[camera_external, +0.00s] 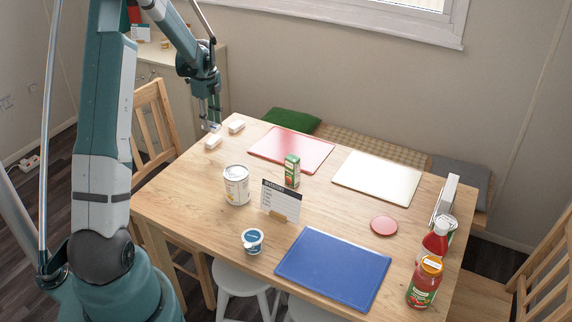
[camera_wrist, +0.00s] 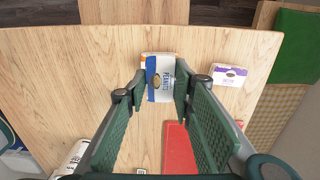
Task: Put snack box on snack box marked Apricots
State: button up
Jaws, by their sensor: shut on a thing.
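In the external view, a white box (camera_external: 214,142) sits just below the gripper. Another white box with a purple label (camera_wrist: 229,74) lies to the right; its wording is too small to read. It also shows in the external view (camera_external: 237,126). No Apricots label is readable.
On the table (camera_external: 180,200) are a red mat (camera_external: 290,148), a white can (camera_external: 236,186), a green carton (camera_external: 292,170), a menu card (camera_external: 280,198), a white mat (camera_external: 377,177), a blue mat (camera_external: 334,267) and bottles at the right. A chair (camera_external: 150,115) stands at the left.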

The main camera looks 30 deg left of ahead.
aim_at(211, 124)
jog(key=shift+f, duration=0.25)
jog(key=shift+f+b, duration=0.3)
jog(key=shift+f, duration=1.6)
jog(key=shift+f, duration=0.2)
jog(key=o, duration=0.9)
jog(key=shift+r, duration=0.2)
notch_tip(211, 124, up, 12)
jog(key=shift+p, duration=0.85)
jog(key=shift+d+r, duration=0.1)
